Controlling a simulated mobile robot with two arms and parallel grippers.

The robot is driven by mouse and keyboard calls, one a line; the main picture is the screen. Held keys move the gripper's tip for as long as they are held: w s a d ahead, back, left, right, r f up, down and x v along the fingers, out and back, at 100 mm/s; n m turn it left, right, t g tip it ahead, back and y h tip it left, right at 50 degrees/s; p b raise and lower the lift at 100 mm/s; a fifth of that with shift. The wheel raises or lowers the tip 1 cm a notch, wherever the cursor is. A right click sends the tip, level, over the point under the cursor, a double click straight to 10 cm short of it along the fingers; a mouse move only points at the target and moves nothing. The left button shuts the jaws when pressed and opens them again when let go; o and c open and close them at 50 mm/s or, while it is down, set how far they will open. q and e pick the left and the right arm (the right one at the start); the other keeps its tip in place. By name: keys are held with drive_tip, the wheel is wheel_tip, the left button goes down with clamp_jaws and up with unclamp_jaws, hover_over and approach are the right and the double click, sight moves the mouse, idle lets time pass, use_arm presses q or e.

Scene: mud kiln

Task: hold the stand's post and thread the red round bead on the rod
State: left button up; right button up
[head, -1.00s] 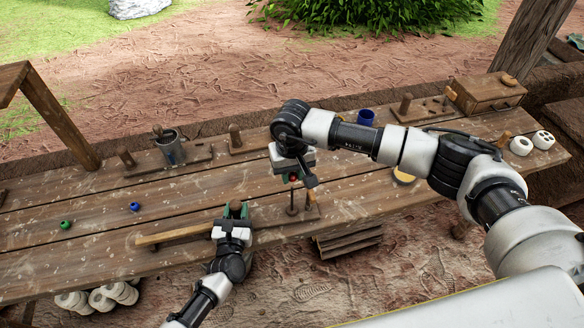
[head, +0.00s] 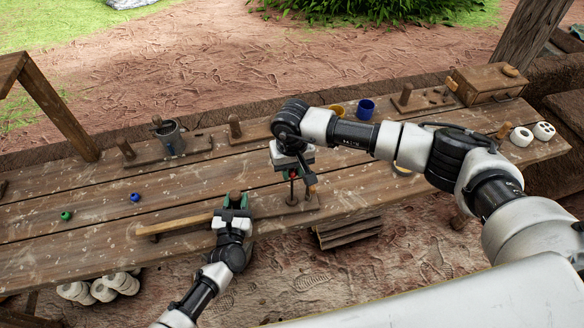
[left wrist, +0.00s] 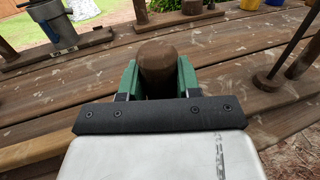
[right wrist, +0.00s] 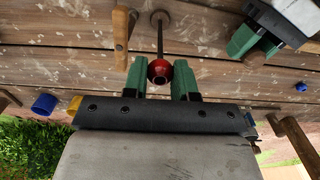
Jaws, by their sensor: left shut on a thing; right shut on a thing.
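My left gripper (head: 236,202) is shut on the stand's brown rounded post (left wrist: 157,65), which stands upright between its green fingers. The stand's thin dark rod (head: 292,190) rises to the right of that post; it also shows in the left wrist view (left wrist: 289,52). My right gripper (head: 293,174) is shut on the red round bead (right wrist: 160,71) and holds it at the rod's upper end. In the right wrist view the rod (right wrist: 160,38) lines up with the bead. The rod's tip is hidden at the bead, so I cannot tell whether it is inside the hole.
A wooden peg (right wrist: 122,38) stands close beside the rod. A blue bead (head: 135,197) and a green bead (head: 66,215) lie on the left of the table. A blue cup (head: 366,109), a wooden box (head: 488,86) and a metal can (head: 169,139) stand along the back.

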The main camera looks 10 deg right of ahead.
drive_tip(key=shift+f, duration=1.35)
idle(0.7)
drive_tip(key=o, duration=1)
drive_tip(key=shift+r, duration=3)
use_arm(q)
drive_tip(key=o, duration=1.1)
